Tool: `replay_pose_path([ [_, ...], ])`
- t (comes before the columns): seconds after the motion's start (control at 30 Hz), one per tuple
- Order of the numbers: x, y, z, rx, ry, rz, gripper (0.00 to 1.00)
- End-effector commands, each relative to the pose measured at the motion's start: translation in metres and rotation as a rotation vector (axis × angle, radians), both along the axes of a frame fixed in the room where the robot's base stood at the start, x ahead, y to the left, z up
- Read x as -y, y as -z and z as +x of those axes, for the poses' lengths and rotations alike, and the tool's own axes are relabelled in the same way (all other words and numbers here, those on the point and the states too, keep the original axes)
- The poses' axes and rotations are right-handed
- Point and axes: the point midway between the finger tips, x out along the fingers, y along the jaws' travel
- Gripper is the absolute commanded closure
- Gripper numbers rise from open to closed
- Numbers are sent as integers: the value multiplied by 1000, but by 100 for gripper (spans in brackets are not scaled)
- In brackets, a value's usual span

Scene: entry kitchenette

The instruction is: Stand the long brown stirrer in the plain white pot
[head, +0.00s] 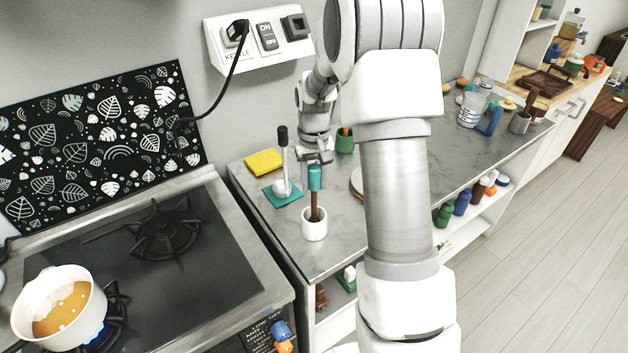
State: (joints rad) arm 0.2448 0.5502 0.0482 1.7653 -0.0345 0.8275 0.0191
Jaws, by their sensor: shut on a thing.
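The plain white pot (314,230) stands upright on the grey counter, near its front left corner. The long brown stirrer (315,205) is upright above it, its lower end at the pot's mouth and apparently inside the rim; the very tip is hidden. A teal section (315,179) shows at the stirrer's top, just under my gripper; I cannot tell whether it is part of the stirrer. My gripper (316,166) points down above the pot and is shut on the stirrer. The fingers are small and partly hard to make out.
A black-handled white utensil (283,165) stands on a teal mat (272,195) left of the pot. A yellow cloth (263,161) and green pot (345,140) are behind. At left, a pan (58,312) of orange soup sits over a lit burner. My arm hides mid-counter.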

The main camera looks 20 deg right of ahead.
Motion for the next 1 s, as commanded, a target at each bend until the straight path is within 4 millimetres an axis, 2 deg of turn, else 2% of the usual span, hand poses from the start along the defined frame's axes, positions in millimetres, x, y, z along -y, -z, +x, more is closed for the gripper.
replay_pose_path([
  [0.3,0,4,0,1,0,0,100],
  [0.33,0,4,0,1,0,0,60],
  [0.5,0,3,0,1,0,0,31],
  [0.83,0,-1,0,2,0,0,31],
  [1.0,0,-22,1,6,1,-1,31],
])
